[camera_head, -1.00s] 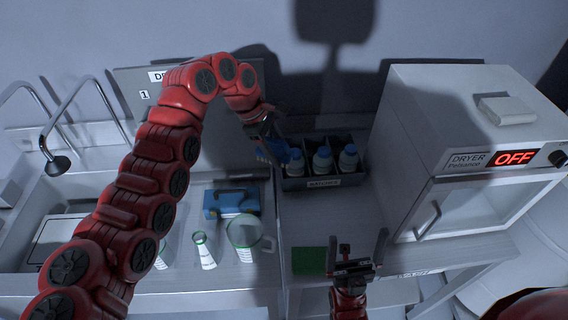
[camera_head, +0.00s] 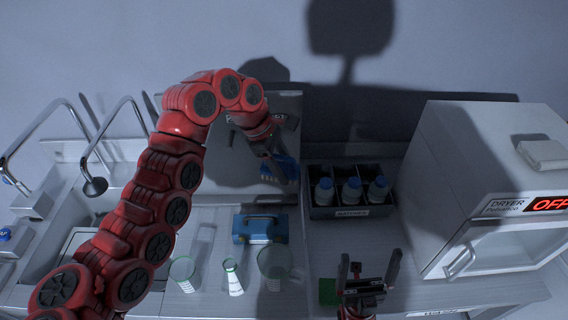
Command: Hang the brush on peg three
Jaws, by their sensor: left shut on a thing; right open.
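My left gripper (camera_head: 264,142) is shut on the brush (camera_head: 285,168), of which a blue end shows below the jaws. It is held above the counter, in front of the grey upright panel (camera_head: 288,105) at the back wall. My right gripper (camera_head: 369,268) is open and empty, low over the counter's front, right of a green pad (camera_head: 327,292).
A dark crate (camera_head: 350,212) with several blue-capped bottles stands right of the brush. A white dryer (camera_head: 480,170) reading OFF is at the right. A blue handled block (camera_head: 260,228) and glassware, including a beaker (camera_head: 274,262), stand on the counter. A sink with taps is at left.

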